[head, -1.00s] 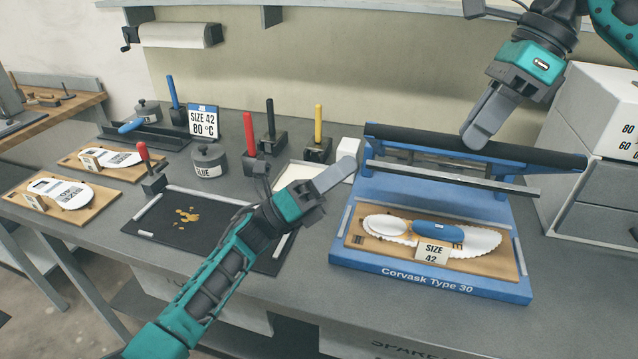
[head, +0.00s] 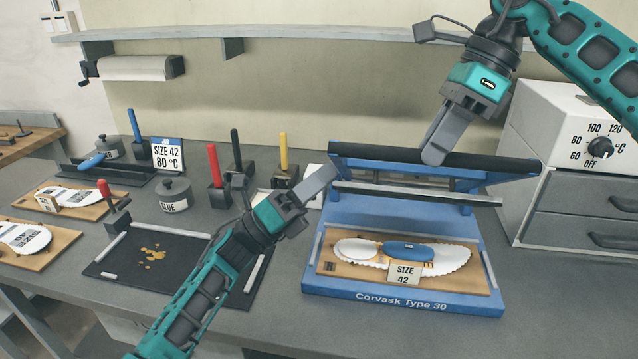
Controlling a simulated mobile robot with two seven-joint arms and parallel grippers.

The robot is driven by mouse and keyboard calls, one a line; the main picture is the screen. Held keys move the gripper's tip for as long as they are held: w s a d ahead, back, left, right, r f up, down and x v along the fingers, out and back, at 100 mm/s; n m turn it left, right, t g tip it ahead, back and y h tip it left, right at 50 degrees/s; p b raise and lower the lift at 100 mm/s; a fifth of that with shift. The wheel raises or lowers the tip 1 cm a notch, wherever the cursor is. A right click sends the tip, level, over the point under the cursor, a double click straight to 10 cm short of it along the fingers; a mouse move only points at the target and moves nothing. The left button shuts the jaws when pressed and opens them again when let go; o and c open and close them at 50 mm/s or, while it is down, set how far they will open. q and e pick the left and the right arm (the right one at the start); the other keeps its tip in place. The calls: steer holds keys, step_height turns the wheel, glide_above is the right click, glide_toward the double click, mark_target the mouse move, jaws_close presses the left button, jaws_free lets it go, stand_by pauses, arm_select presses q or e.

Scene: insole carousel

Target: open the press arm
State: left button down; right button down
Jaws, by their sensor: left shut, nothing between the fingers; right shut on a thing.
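The blue press (head: 490,295), marked Corvask Type 30, stands on the bench at right of centre. Its press arm (head: 350,152), a blue frame with a long black bar, is raised at the back, clear of the bed. My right gripper (head: 434,154) reaches down from above and is shut on the black bar near its middle. On the bed a wooden board (head: 328,282) carries a white insole (head: 452,261) with a blue pad (head: 405,251) and a SIZE 42 card (head: 404,273). My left gripper (head: 326,176) is shut and empty, just left of the press.
A white heater box (head: 545,110) with a dial and drawers stands at right. At left are a black mat (head: 115,262), a glue pot (head: 175,195), upright coloured-handled tools and insole boards (head: 90,208). A shelf (head: 300,27) runs along the wall above.

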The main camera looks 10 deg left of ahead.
steer(key=c, duration=1.4)
jaws_free()
steer(key=shift+w+d+f, duration=0.1)
steer(key=shift+w+f, duration=0.05)
steer(key=shift+f, duration=0.5)
steer(key=shift+o, duration=0.7)
steer(key=shift+w+f, duration=0.15)
steer(key=shift+w, duration=0.1)
arm_select(q)
steer(key=shift+w, duration=0.5)
arm_select(e)
steer(key=o, duration=0.3)
steer(key=shift+w, duration=0.15)
steer(key=shift+r, duration=0.2)
